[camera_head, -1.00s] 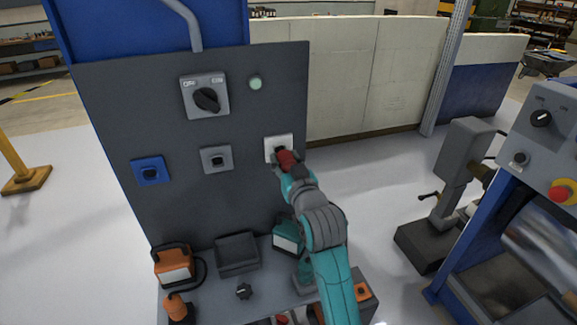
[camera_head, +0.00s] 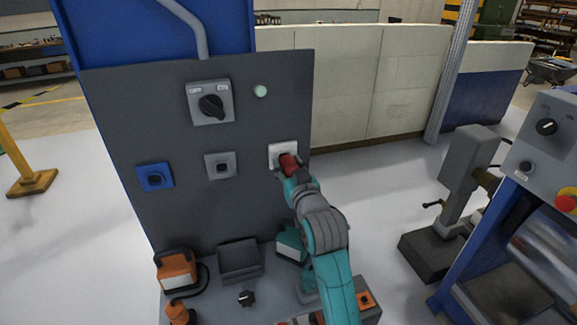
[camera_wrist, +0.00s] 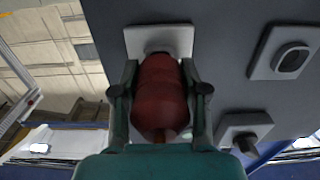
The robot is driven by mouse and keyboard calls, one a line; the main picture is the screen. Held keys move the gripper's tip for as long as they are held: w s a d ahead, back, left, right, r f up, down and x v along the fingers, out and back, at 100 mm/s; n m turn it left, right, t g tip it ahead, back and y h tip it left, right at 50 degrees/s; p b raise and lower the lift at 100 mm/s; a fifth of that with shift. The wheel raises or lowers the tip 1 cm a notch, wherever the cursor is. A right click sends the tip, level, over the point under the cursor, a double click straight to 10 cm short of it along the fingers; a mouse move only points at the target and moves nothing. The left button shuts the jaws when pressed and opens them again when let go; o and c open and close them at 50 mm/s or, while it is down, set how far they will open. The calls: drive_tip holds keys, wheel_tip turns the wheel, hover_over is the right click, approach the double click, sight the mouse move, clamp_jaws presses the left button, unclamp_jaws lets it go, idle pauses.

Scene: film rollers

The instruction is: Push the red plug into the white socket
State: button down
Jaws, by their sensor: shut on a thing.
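The red plug (camera_head: 287,164) is held in my gripper (camera_head: 290,172) in front of the dark panel. In the wrist view the red plug (camera_wrist: 160,95) lies between the two fingers of my gripper (camera_wrist: 160,100), which is shut on it. The white socket (camera_head: 277,149) is on the right part of the panel. In the wrist view the plug's front end meets the white socket (camera_wrist: 180,38) at its grey collar. The plug covers the socket's opening, so how deep it sits cannot be told.
The panel (camera_head: 235,125) also bears a grey socket (camera_head: 221,165), a blue socket (camera_head: 155,176), a rotary switch (camera_head: 210,103) and a pale green lamp (camera_head: 260,91). Below are a dark open box (camera_head: 239,262) and an orange device (camera_head: 177,270). A blue-framed machine (camera_head: 520,210) stands at right.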

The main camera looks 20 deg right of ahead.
drive_tip(key=shift+w, duration=0.65)
idle(0.4)
drive_tip(key=c, duration=0.5)
unclamp_jaws()
drive_tip(key=shift+s, duration=0.1)
